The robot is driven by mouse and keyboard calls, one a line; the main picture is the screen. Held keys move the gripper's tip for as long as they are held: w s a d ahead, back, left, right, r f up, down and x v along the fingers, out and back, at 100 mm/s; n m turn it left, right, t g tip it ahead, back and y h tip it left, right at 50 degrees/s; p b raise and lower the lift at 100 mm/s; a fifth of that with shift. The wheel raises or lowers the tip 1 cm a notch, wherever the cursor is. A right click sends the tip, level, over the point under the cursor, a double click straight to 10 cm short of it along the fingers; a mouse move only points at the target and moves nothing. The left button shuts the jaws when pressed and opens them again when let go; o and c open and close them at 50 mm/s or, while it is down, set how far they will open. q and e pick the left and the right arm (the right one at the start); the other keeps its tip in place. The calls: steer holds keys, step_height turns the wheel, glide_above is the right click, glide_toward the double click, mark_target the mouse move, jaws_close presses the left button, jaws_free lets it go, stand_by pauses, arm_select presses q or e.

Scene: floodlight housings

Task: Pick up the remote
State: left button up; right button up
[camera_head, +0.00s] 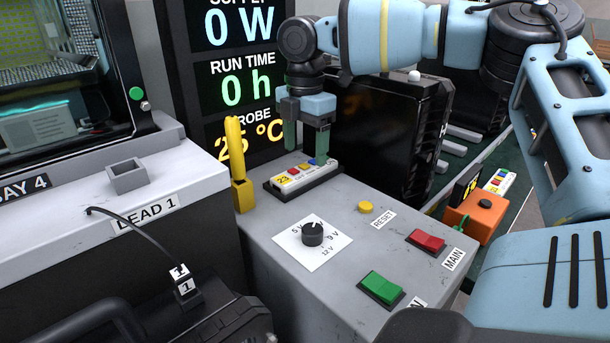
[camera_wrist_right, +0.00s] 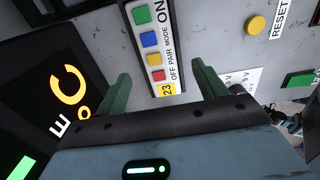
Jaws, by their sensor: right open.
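The remote (camera_head: 300,175) is a white strip with red, yellow, blue and green buttons and a yellow "23" label. It lies in a dark holder (camera_head: 284,193) at the back of the grey console. My right gripper (camera_head: 306,152) is open and empty, pointing down just above the remote. In the right wrist view the remote (camera_wrist_right: 155,42) shows between and beyond the two green fingers, not touched by them as far as I can tell. A second, similar white remote (camera_head: 499,181) stands at the right by an orange box. My left gripper is not in view.
The console (camera_head: 262,232) carries a dial (camera_head: 312,233), a yellow reset button (camera_head: 365,207), a red switch (camera_head: 428,242) and a green switch (camera_head: 382,288). A yellow post (camera_head: 237,165) stands left of the holder. A display panel (camera_head: 240,80) and a black housing (camera_head: 385,130) rise behind.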

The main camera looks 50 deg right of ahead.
mark_target(305, 167)
steer(key=f, duration=0.4)
steer(key=shift+d+b, duration=0.2)
steer(key=shift+b, duration=0.15)
steer(key=c, duration=1.1)
steer(key=shift+r, duration=0.2)
steer(key=shift+r+p, duration=1.95)
steer(key=shift+r, duration=6.95)
